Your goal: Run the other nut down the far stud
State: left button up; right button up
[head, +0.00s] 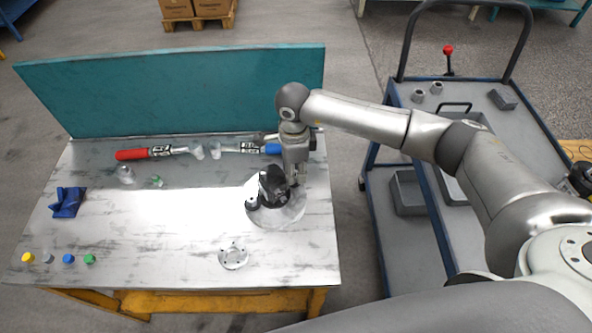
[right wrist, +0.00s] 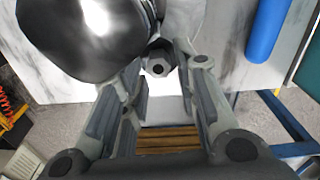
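The hydraulic motor (head: 272,187), with a black body, stands on a round silver plate (head: 290,214) at the right part of the bench. A dark nut-like part (head: 251,203) sits at its left side. My right gripper (head: 294,183) points down at the motor's right side. In the right wrist view my right gripper (right wrist: 162,62) has its fingers spread on either side of a grey hex nut (right wrist: 158,67) with a dark centre. I see slight gaps beside the nut, but contact is hard to judge. The stud under it is hidden. My left gripper is out of view.
A red-handled wrench (head: 132,154) and a blue-handled wrench (head: 272,149) lie at the back by the teal panel (head: 180,90). A drilled disc (head: 233,256) lies in front. Coloured caps (head: 68,258) stand front left. Two grey hex parts (head: 436,88) stand on the cart (head: 455,110).

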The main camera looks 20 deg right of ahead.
jog(key=n+b, duration=0.4)
jog(key=n, duration=0.1)
jog(key=n+b, duration=0.2)
jog(key=shift+w+a+f+n+b, duration=0.1)
jog(key=shift+a+f+n+b, duration=0.2)
jog(key=shift+a+b, duration=0.1)
jog(key=shift+d+r+n+b, duration=0.1)
jog(key=shift+n+b, duration=0.45)
jog(key=shift+n, duration=0.35)
jog(key=shift+r, duration=0.1)
